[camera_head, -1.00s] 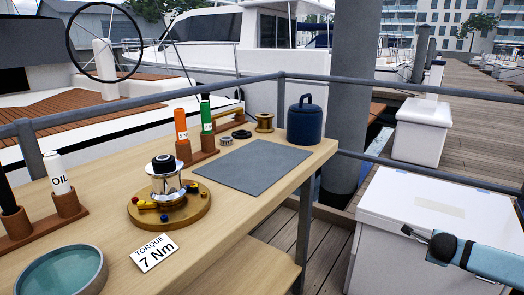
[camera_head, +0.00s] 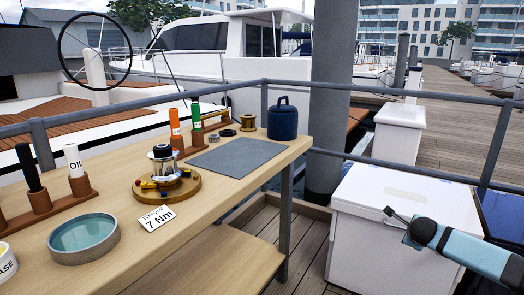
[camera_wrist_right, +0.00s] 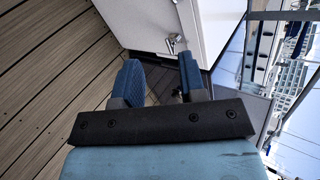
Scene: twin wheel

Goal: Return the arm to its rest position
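My right arm, light blue, comes in from the right edge in the head view. Its gripper (camera_head: 399,219) is in front of the white dock box (camera_head: 402,185), clear of the workbench. In the right wrist view, the two blue ribbed fingers of this gripper (camera_wrist_right: 160,76) stand apart with nothing held between them. The white box with a metal latch (camera_wrist_right: 174,43) shows beyond the fingers. My left arm and gripper are not in view.
The wooden workbench (camera_head: 215,185) at left carries a winch assembly on a round board (camera_head: 166,190), a teal dish (camera_head: 83,238), bottles, a grey mat (camera_head: 238,157) and a blue canister (camera_head: 283,119). A metal railing (camera_head: 420,90) runs behind. Plank floor is open between bench and box.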

